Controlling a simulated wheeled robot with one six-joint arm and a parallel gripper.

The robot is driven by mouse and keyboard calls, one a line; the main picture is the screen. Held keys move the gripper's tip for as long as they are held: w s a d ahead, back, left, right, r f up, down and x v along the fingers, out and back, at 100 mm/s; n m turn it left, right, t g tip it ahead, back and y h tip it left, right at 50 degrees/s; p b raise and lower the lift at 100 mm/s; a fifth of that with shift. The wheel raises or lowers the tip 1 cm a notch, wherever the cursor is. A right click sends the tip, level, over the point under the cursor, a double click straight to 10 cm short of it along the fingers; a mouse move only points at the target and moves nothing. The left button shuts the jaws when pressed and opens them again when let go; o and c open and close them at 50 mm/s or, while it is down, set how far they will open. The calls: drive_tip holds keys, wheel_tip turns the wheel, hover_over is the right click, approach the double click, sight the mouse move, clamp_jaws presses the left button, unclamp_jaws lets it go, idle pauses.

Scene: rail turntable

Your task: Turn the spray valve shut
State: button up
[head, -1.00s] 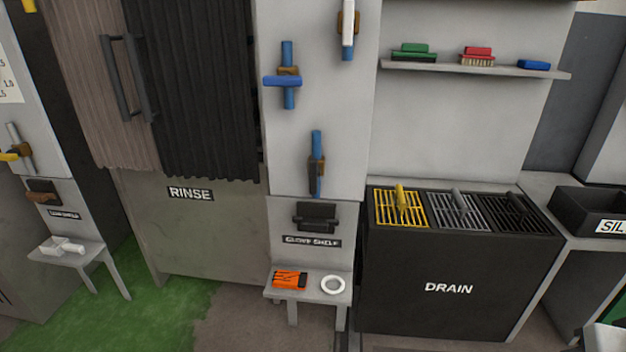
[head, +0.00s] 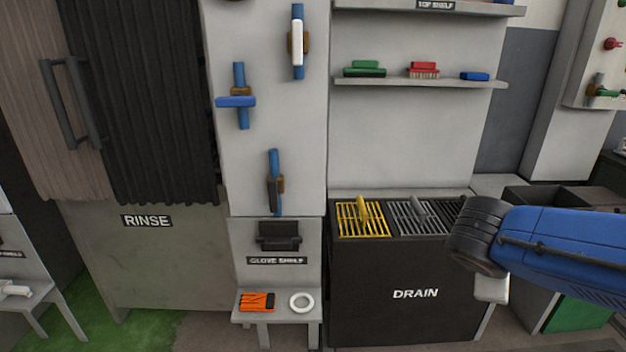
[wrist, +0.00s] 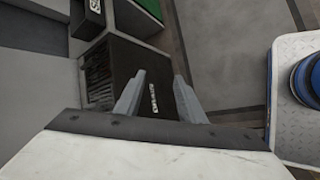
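Several lever valves sit on blue pipes on the pale panel beside the rinse cabinet; no label tells which is the spray valve. One has a blue lever (head: 236,102) lying across its upright pipe. One has a white lever (head: 297,42) upright along its pipe. The lower one has a dark grey lever (head: 273,192), roughly upright along its pipe. My gripper (wrist: 159,76) is open and empty in the wrist view, its fingers apart, pointing toward the drain unit. In the head view my blue arm is at the right, well away from these valves.
The drain unit (head: 415,270) has yellow, grey and black grates on top. Brushes stand on a shelf (head: 420,83) above it. A glove shelf (head: 277,312) holds an orange item and a white ring. Further valves (head: 604,93) are at far right.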

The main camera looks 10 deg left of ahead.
drive_tip(key=w+a+r+n+t, duration=0.35)
drive_tip(key=w+a+n, duration=0.35)
drive_tip(key=a, duration=0.4)
drive_tip(key=n+t+y, duration=0.8)
drive_tip(key=n+y, duration=0.2)
drive_tip(key=n, duration=0.7)
approach(274, 180)
wheel_tip(274, 180, down, 2)
drive_tip(key=s, duration=0.2)
drive_tip(key=shift+g, duration=0.25)
drive_tip(key=x, duration=1.7)
drive_tip(key=shift+c, duration=0.6)
clamp_jaws()
